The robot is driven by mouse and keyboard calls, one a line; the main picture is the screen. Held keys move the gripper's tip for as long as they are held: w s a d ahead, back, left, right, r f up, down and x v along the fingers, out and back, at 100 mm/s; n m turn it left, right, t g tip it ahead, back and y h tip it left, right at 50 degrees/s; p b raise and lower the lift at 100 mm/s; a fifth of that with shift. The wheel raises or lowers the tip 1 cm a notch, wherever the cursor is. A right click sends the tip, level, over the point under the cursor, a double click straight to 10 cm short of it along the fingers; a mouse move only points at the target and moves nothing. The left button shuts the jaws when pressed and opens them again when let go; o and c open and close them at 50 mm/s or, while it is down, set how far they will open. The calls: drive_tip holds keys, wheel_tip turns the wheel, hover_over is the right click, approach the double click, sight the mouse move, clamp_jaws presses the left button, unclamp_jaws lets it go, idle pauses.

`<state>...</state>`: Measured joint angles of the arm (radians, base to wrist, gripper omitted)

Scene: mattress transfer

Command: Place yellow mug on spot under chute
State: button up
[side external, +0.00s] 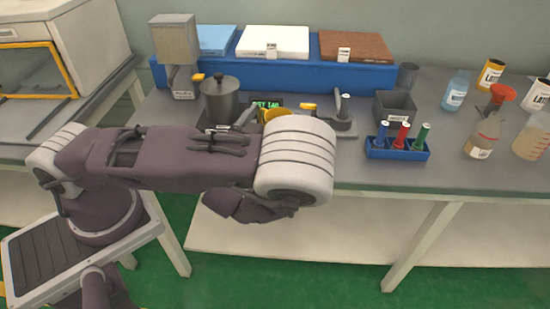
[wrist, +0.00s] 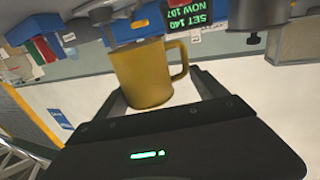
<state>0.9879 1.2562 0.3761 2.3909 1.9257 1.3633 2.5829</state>
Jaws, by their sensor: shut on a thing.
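The yellow mug (wrist: 140,75) is held between the two fingers of my gripper (wrist: 158,88) in the wrist view, its handle pointing right.
A dark lidded pot (side external: 220,100) stands between the hopper and the mug. A green-lit display (wrist: 186,14) shows SET 140. A blue rack (side external: 398,150) of coloured tubes, a grey bin (side external: 394,106) and several bottles fill the right. A blue shelf (side external: 300,74) lines the back.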

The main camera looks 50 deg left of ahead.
drive_tip(key=shift+a, duration=0.1)
drive_tip(key=s+a+n+g+y, duration=0.85)
drive_tip(key=s+a, duration=0.35)
drive_tip(key=a, duration=0.4)
drive_tip(key=shift+m+g, duration=0.25)
drive_tip(key=shift+m, duration=0.1)
wheel_tip(320, 180, down, 10)
drive_tip(key=shift+w+a, duration=0.1)
drive_tip(key=shift+w, duration=0.05)
drive_tip(key=shift+f, duration=0.15)
